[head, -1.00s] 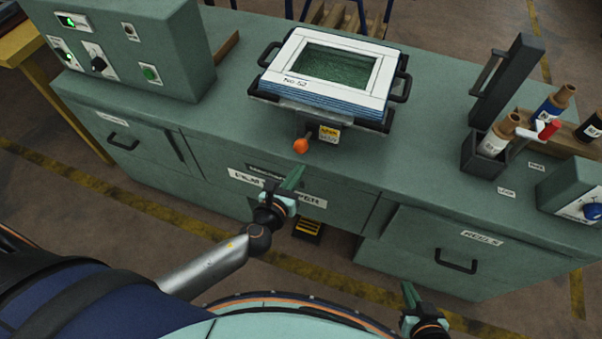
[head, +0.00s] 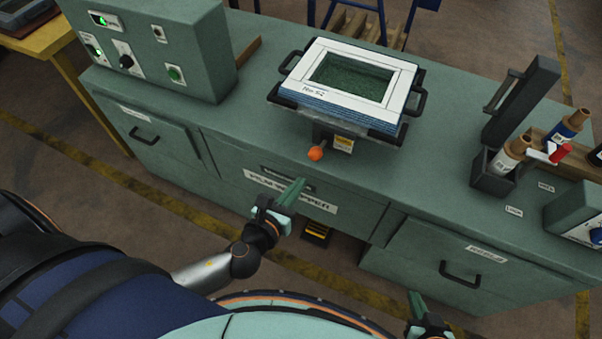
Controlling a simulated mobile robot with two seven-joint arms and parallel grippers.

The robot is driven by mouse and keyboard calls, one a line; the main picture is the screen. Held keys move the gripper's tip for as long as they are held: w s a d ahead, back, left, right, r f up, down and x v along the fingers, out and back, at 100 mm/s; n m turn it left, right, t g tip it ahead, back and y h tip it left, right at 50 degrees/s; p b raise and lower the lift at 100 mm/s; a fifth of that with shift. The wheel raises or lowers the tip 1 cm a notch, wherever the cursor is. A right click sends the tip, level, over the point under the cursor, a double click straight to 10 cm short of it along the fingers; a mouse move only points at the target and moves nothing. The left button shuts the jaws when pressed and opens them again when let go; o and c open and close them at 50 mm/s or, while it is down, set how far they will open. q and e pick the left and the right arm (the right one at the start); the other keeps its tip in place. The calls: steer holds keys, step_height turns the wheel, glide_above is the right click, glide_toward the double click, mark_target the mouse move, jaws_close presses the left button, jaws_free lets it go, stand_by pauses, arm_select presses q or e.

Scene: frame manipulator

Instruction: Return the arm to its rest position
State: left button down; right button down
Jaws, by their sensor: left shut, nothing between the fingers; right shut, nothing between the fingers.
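My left gripper (head: 290,194) is shut and empty. Its arm comes in from the lower left, and its green fingers point up and to the right in front of the cabinet's labelled middle panel (head: 289,190). My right gripper (head: 417,302) shows only in part at the bottom edge, with its fingers shut and empty in front of the right drawer. The rest of the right arm is out of the picture. Neither gripper visibly touches anything.
The green workbench (head: 250,125) spans the view. On it are a control box (head: 150,50), a framed stack (head: 345,85) with an orange knob (head: 316,153) below, and a holder with rolls (head: 492,175). A drawer handle (head: 459,275) juts out near my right gripper.

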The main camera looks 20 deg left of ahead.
arm_select(q)
steer(key=s+f+n+g, duration=0.2)
steer(key=s+f+n, duration=0.3)
steer(key=n, duration=1.1)
steer(key=s+f+n+g+h, duration=0.1)
steer(key=s+f+n+g, duration=0.2)
steer(key=n, duration=1.4)
steer(key=s+f, duration=0.2)
steer(key=s, duration=0.1)
steer(key=shift+a, duration=0.4)
steer(key=shift+s+a, duration=0.1)
steer(key=shift+s, duration=0.05)
